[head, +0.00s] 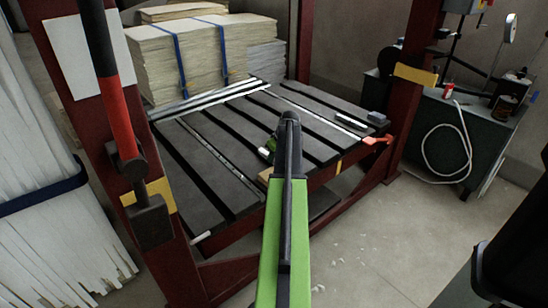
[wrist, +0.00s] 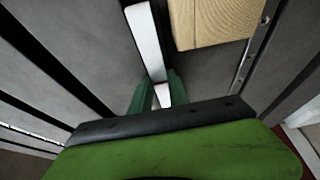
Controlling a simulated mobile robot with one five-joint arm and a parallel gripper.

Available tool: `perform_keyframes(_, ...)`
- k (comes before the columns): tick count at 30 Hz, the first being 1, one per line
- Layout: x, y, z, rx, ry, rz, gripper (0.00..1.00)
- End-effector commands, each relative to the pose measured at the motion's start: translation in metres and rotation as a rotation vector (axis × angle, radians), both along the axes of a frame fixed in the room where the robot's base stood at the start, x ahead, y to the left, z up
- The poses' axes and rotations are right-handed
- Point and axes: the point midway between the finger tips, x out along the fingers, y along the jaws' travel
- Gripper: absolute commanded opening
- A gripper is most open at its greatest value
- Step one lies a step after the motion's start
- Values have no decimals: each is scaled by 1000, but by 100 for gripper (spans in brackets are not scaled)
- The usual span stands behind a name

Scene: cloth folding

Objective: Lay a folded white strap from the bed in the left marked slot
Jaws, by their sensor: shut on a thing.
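My gripper (wrist: 162,90) is shut on a folded white strap (wrist: 146,42) in the wrist view. The strap sticks out beyond the green fingers, and its near end shows between them. In the head view my gripper (head: 268,150) is low over the middle of the dark slatted bed (head: 205,140), largely behind my own arm. White strips (head: 215,98) lie along the bed's far left edge. Dark grooves run between the slats; I cannot tell which is the left marked slot. I cannot tell whether the held strap touches the bed.
A pale wooden block (wrist: 215,22) is close right of the strap, with a metal rail (wrist: 255,50) beyond it. Strapped board stacks (head: 200,55) stand behind the bed. A red clamp (head: 377,140) is at its right corner. Red posts (head: 95,110) flank it.

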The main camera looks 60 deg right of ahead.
Motion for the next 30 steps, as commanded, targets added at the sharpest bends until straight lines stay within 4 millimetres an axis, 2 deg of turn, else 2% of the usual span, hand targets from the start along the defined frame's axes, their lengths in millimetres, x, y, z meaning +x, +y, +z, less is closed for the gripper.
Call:
perform_keyframes(6,0,0,0,0,0,0,0)
perform_keyframes(7,0,0,0,0,0,0,22)
perform_keyframes(12,0,0,0,0,0,-1,45)
perform_keyframes(13,0,0,0,0,0,-1,46)
perform_keyframes(30,-1,-1,0,0,0,-1,46)
